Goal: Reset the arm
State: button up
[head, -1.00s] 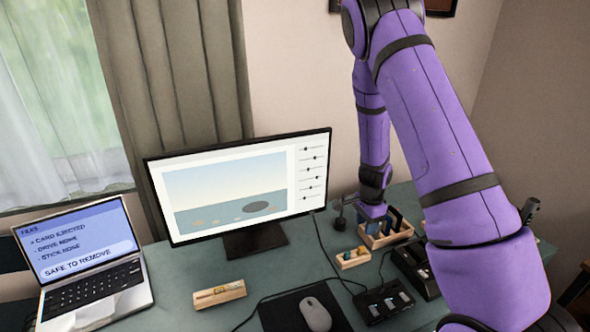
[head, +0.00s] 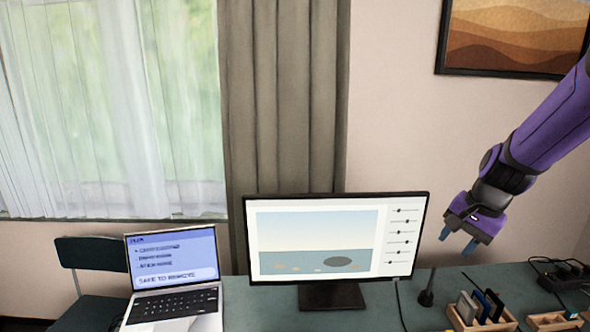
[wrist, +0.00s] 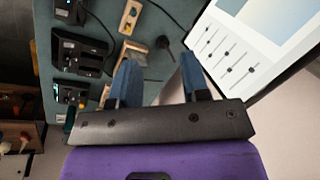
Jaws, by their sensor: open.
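My gripper (head: 458,243) is raised in the air to the right of the monitor, above the right part of the desk. In the head view its two blue fingers point down, apart and with nothing between them. In the wrist view the gripper (wrist: 160,80) also shows both blue fingers spread and empty. My purple arm reaches in from the right edge of the head view.
The monitor (head: 400,287) stands on the teal desk (head: 262,300), with an open laptop (head: 175,303) to its left. A framed picture (head: 512,38) hangs above.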

jog(key=s+a+r+n+t+h, duration=0.1)
jog(key=s+r+n, duration=0.3)
jog(key=s+r, duration=0.3)
jog(key=s+a+r+n+t+h, duration=0.1)
jog(key=s+r+n, duration=0.4)
jog(key=s, duration=0.9)
notch_tip(320, 180, up, 3)
jog(key=shift+s+a+n+t, duration=0.2)
jog(key=shift+a+n+t, duration=0.15)
jog(key=shift+a, duration=0.35)
